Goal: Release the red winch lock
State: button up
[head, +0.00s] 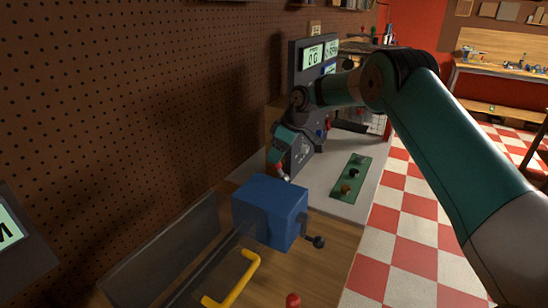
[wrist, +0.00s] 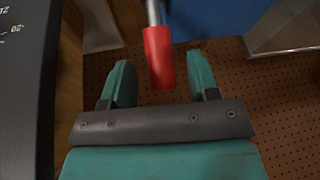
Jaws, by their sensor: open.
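The red winch lock shows in the wrist view as a red sleeve (wrist: 158,58) on a metal rod. It lies between the two teal fingers of my gripper (wrist: 159,78), with a visible gap on each side. My gripper is open and not closed on it. In the head view my gripper (head: 281,168) is just behind the blue winch box (head: 270,209), and a small bit of red shows at its fingers. The blue box also fills the top of the wrist view (wrist: 208,14). The rod's base is hidden.
A black crank knob (head: 316,242) sticks out from the box's right side. A yellow handle (head: 234,281) and another red knob (head: 293,300) are nearer. A green panel with knobs (head: 351,178) lies to the right. A pegboard wall (head: 130,90) bounds the left.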

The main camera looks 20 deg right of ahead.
jog(key=shift+p+x, duration=0.3)
jog(key=shift+x, duration=1.2)
jog(key=shift+c, duration=0.3)
grip_shut()
